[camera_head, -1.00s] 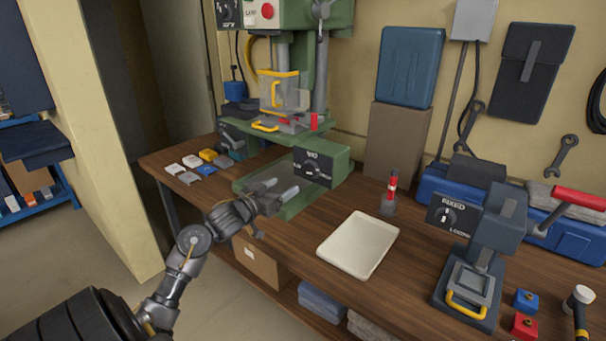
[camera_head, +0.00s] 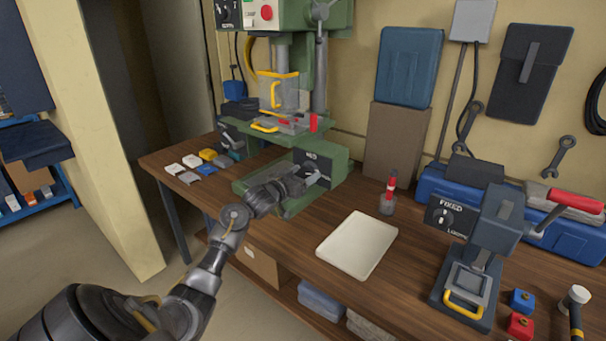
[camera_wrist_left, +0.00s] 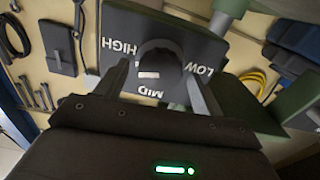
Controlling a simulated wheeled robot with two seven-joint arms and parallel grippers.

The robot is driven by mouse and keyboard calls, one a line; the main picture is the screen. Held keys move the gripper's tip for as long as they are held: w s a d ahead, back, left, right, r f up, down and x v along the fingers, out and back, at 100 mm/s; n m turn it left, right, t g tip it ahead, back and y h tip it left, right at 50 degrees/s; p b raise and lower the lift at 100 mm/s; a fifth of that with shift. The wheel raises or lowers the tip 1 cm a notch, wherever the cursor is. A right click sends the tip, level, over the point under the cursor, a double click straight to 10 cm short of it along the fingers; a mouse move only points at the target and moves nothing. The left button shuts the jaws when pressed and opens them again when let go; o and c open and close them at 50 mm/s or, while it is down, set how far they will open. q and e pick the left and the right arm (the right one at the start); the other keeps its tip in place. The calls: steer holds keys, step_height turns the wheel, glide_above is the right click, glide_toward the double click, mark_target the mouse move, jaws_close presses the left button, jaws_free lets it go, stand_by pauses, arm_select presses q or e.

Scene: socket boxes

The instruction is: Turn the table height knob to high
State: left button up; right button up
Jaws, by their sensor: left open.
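The table height knob (camera_wrist_left: 162,56) is a dark round knob on a black plate (camera_wrist_left: 112,38) marked HIGH, MID and LOW. The wrist view shows the plate upside down. The knob's white mark is on the side facing MID. My left gripper (camera_wrist_left: 158,76) is open, with one finger on each side of the knob; I cannot tell whether they touch it. In the head view my left gripper (camera_head: 314,177) reaches the front of the green drill press base, where the plate (camera_head: 325,165) sits. The gripper partly hides the knob there. My right gripper is not in view.
The green drill press (camera_head: 335,50) stands above the knob. A white tray (camera_head: 357,245) lies on the wooden table to the right. A second press (camera_head: 490,245) with a knob plate marked FIXED stands further right. Several small blocks (camera_head: 190,160) lie at the table's left.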

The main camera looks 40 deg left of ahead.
arm_select(q)
steer(key=shift+c, duration=0.5)
steer(key=c, duration=0.9)
steer(key=shift+m, duration=0.6)
steer(key=m, duration=0.3)
steer(key=shift+d+m, duration=0.15)
steer(key=shift+m, duration=0.25)
steer(key=shift+f, duration=0.1)
steer(key=o, duration=1)
steer(key=shift+s, duration=0.1)
steer(key=s+b, duration=0.1)
steer(key=s, duration=0.9)
steer(key=shift+s+b, duration=0.3)
steer(key=shift+b, duration=0.05)
